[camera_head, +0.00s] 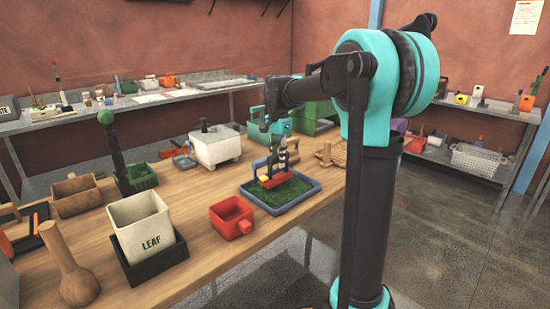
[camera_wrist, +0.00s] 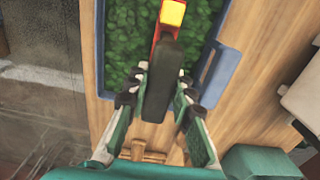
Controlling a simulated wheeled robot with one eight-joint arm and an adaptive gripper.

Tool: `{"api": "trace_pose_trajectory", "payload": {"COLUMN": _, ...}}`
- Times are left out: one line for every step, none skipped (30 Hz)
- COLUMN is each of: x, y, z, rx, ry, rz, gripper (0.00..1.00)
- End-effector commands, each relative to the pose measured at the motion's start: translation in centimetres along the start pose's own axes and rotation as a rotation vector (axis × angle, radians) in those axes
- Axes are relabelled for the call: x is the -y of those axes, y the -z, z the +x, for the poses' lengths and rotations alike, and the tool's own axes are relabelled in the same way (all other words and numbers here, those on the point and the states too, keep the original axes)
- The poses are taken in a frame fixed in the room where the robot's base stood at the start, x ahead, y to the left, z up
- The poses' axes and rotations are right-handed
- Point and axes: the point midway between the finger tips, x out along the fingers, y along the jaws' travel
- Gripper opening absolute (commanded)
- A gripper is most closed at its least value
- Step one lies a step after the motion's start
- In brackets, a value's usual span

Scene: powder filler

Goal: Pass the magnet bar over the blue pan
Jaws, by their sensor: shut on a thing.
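The magnet bar (camera_head: 273,181) is red with a yellow block and a black handle. It shows in the wrist view (camera_wrist: 163,75), where the black handle stands between the fingers. My gripper (camera_head: 281,155) is shut on that handle; it also shows in the wrist view (camera_wrist: 160,95). The blue pan (camera_head: 300,202) lies on the wooden table, filled with green leafy-looking bits, and its rim shows in the wrist view (camera_wrist: 214,76). The bar is over the pan area, low near the green bits. I cannot tell whether it touches them. My gripper hides part of the bar.
A red square cup (camera_head: 230,216) stands left of the pan, close to it. A white LEAF bin (camera_head: 138,222) in a black tray and a wooden pestle-like piece (camera_head: 72,275) are further left. A white box-like device (camera_head: 216,148) and wooden pieces (camera_head: 331,154) stand behind the pan.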

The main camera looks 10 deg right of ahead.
Motion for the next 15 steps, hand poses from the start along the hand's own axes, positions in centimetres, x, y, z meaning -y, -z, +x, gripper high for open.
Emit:
{"api": "trace_pose_trajectory", "payload": {"x": -0.5, "y": 0.0, "z": 0.0, "rx": 0.0, "ry": 0.0, "rz": 0.001, "gripper": 0.0}}
{"api": "trace_pose_trajectory", "payload": {"x": -0.8, "y": 0.0, "z": 0.0, "rx": 0.0, "ry": 0.0, "rz": 0.001, "gripper": 0.0}}
{"api": "trace_pose_trajectory", "payload": {"x": -1.1, "y": 0.0, "z": 0.0, "rx": 0.0, "ry": 0.0, "rz": 0.002, "gripper": 0.0}}
{"api": "trace_pose_trajectory", "payload": {"x": -1.3, "y": 0.0, "z": 0.0, "rx": 0.0, "ry": 0.0, "rz": 0.002, "gripper": 0.0}}
{"api": "trace_pose_trajectory", "payload": {"x": -1.6, "y": 0.1, "z": 0.0, "rx": 0.0, "ry": 0.0, "rz": 0.001, "gripper": 0.0}}
{"api": "trace_pose_trajectory", "payload": {"x": -1.9, "y": 0.1, "z": 0.0, "rx": 0.0, "ry": 0.0, "rz": 0.001, "gripper": 0.0}}
{"api": "trace_pose_trajectory", "payload": {"x": -2.1, "y": 0.1, "z": 0.0, "rx": 0.0, "ry": 0.0, "rz": 0.001, "gripper": 0.0}}
{"api": "trace_pose_trajectory", "payload": {"x": -2.4, "y": 0.0, "z": 0.0, "rx": 0.0, "ry": 0.0, "rz": 0.001, "gripper": 0.0}}
{"api": "trace_pose_trajectory", "payload": {"x": -2.7, "y": 0.0, "z": 0.0, "rx": 0.0, "ry": 0.0, "rz": 0.001, "gripper": 0.0}}
{"api": "trace_pose_trajectory", "payload": {"x": -2.9, "y": 0.0, "z": 0.0, "rx": 0.0, "ry": 0.0, "rz": 0.001, "gripper": 0.0}}
{"api": "trace_pose_trajectory", "payload": {"x": -3.2, "y": 0.0, "z": 0.0, "rx": 0.0, "ry": 0.0, "rz": 0.001, "gripper": 0.0}}
{"api": "trace_pose_trajectory", "payload": {"x": -3.5, "y": 0.0, "z": 0.0, "rx": 0.0, "ry": 0.0, "rz": 0.001, "gripper": 0.0}}
{"api": "trace_pose_trajectory", "payload": {"x": -3.8, "y": 0.0, "z": 0.0, "rx": 0.0, "ry": 0.0, "rz": 0.001, "gripper": 0.0}}
{"api": "trace_pose_trajectory", "payload": {"x": -4.0, "y": 0.0, "z": 0.0, "rx": 0.0, "ry": 0.0, "rz": 0.001, "gripper": 0.0}}
{"api": "trace_pose_trajectory", "payload": {"x": -4.3, "y": 0.0, "z": 0.0, "rx": 0.0, "ry": 0.0, "rz": 0.002, "gripper": 0.0}}
